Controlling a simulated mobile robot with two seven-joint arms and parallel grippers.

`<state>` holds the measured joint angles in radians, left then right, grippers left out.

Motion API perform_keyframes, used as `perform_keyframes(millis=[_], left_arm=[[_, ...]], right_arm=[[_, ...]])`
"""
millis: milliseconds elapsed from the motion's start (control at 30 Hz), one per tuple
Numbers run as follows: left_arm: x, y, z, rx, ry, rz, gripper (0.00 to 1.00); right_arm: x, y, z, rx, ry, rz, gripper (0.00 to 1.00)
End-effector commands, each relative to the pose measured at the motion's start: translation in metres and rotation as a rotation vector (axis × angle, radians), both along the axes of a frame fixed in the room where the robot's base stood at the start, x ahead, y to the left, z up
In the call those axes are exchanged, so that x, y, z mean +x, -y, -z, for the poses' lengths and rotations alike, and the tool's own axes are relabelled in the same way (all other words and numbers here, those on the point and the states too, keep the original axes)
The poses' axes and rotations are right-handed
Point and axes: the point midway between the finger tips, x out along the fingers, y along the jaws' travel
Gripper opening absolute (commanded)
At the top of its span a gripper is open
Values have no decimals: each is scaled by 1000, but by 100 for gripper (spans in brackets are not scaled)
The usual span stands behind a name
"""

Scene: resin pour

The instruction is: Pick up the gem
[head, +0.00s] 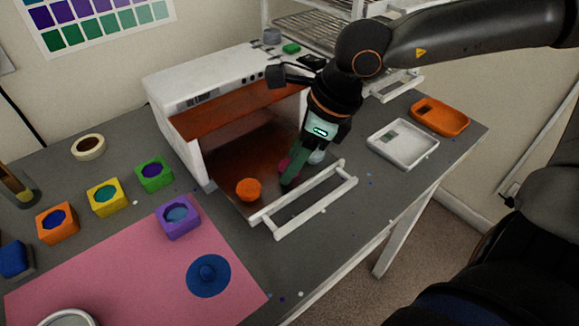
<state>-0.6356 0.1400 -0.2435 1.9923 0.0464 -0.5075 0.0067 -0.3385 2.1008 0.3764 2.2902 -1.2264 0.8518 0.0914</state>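A white box-shaped unit (185,90) stands on the table with its front open. A tray with a white handle (305,205) extends from it. On the tray floor lie an orange gem-like piece (248,189), a magenta piece (285,165) and a pale teal piece (317,157). My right gripper (296,170) points down over the tray, its dark green finger beside the magenta piece and partly covering it. I cannot tell whether it touches either piece, or whether it is open or shut. My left gripper is not in view.
Purple (178,218), green (154,175), yellow (107,197) and orange (57,223) molds stand at the left. A blue disc (208,275) lies on the pink mat (120,290). A tape roll (88,147) sits behind.

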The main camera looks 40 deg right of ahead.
Motion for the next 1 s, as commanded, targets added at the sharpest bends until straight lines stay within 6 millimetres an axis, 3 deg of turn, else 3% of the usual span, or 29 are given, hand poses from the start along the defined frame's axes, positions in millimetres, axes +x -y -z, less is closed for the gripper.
perform_keyframes(millis=[67,400,767,1000], left_arm=[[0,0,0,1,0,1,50],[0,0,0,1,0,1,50],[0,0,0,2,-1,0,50],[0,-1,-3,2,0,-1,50]], right_arm=[[0,0,0,0,0,0,40],[0,0,0,0,0,0,1],[0,0,-2,1,1,0,0],[1,0,-26,0,4,2,0]])
